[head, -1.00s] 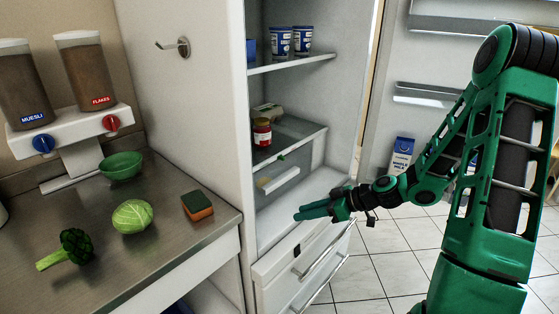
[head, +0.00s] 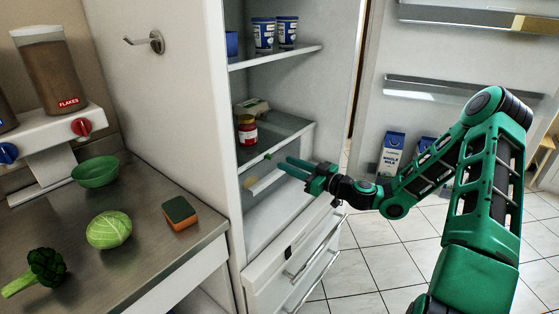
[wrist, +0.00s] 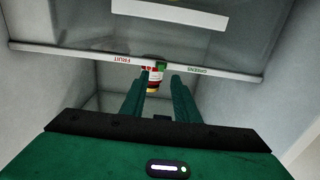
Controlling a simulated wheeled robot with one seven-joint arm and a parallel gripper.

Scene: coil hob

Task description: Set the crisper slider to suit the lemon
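The crisper drawer (head: 262,187) sits under the glass shelf in the open fridge. In the upside-down wrist view, its strip (wrist: 85,53) reads FRUIT at left and GREENS at right. A small green slider (wrist: 161,66) shows between the two words; it also shows on the shelf edge in the head view (head: 268,156). My gripper (head: 284,166) reaches in from the right, close in front of the strip. In the wrist view, its fingers (wrist: 157,82) are apart with nothing held, and the slider appears between and beyond their tips.
Cups (head: 264,34) are higher up. The fridge door stands open at right, with milk cartons (head: 391,152). Broccoli, cabbage (head: 109,230), a sponge and a bowl are on the counter.

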